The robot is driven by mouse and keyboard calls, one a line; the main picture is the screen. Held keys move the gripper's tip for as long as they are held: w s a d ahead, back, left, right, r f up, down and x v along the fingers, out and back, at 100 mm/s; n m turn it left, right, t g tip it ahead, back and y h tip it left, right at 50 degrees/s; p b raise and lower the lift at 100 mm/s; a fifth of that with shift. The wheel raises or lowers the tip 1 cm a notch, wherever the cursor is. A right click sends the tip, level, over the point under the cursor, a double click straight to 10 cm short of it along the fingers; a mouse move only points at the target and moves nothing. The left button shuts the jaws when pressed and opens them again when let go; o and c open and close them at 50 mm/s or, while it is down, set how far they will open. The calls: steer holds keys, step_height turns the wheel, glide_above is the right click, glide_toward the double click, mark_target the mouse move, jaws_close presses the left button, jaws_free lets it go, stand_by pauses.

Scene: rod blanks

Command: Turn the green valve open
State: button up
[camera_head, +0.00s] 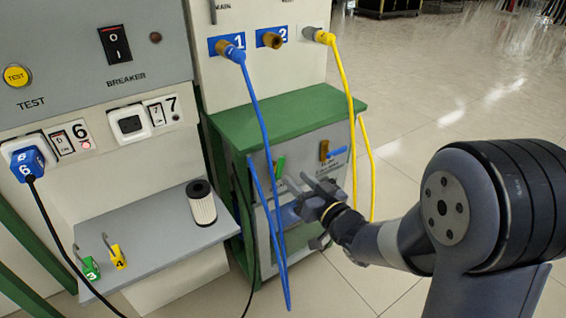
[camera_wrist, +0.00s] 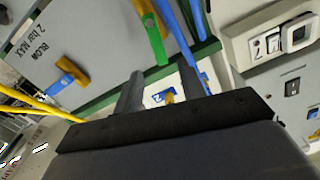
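The green valve (camera_head: 280,168) is a small green lever on the grey front panel of the green-topped cabinet. In the wrist view the green lever (camera_wrist: 157,42) hangs from a brass-coloured body at the top of the picture. My gripper (camera_head: 296,179) is just right of and slightly below the lever in the head view. In the wrist view my gripper's fingers (camera_wrist: 159,78) are apart with nothing between them. The lever's free end is close beyond the gap between the fingertips; I cannot tell whether they touch.
A blue-handled valve (camera_head: 338,152) is right of the green one; it also shows in the wrist view (camera_wrist: 58,86). A blue hose (camera_head: 257,105) hangs just left of the green lever. A yellow hose (camera_head: 347,90) hangs to the right. A grey shelf (camera_head: 150,240) holds a white filter (camera_head: 202,207).

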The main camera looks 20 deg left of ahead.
mark_target(282, 165)
steer(key=b+x, duration=0.1)
steer(key=x, duration=0.7)
steer(key=shift+w+a, duration=0.15)
steer(key=shift+w, duration=0.05)
steer(key=shift+c, duration=0.2)
jaws_close()
